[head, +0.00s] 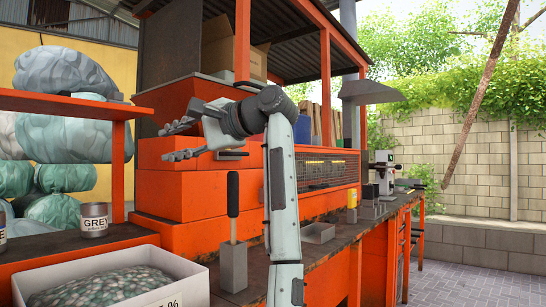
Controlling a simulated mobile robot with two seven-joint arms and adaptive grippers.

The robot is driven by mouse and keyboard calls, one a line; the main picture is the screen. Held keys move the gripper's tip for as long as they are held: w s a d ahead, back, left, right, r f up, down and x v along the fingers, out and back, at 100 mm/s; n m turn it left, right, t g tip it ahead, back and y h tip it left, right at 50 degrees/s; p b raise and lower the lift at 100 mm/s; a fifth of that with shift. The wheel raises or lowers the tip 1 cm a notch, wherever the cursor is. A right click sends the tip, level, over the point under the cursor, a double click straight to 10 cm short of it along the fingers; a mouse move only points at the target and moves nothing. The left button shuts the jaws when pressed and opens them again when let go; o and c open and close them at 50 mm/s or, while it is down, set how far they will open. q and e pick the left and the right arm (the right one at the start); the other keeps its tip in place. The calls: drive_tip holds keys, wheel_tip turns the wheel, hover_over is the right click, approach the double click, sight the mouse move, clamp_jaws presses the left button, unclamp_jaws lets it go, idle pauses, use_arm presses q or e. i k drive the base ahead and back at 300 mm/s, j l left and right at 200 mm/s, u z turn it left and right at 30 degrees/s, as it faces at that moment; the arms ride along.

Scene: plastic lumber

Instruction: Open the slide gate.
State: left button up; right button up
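A dark bar handle (232,154) sits on the orange front, just right of the lower finger in the picture. It may belong to the slide gate, but I cannot tell, and no gate plate shows clearly. The wrist and forearm hide part of the orange front. I see no contact between the fingers and the handle.
A grey block (234,265) with an upright black-handled tool (233,195) stands on the bench (330,250) below. A white bin of flakes (188,272) is at lower left, near a GREY can (94,220). A grey tray (318,233) lies right of my forearm.

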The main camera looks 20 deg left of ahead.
sight(237, 155)
drive_tip(key=i+j+z, duration=0.2)
drive_tip(key=i, duration=0.2)
drive_tip(key=i+j+z, duration=0.2)
drive_tip(key=i+j, duration=0.15)
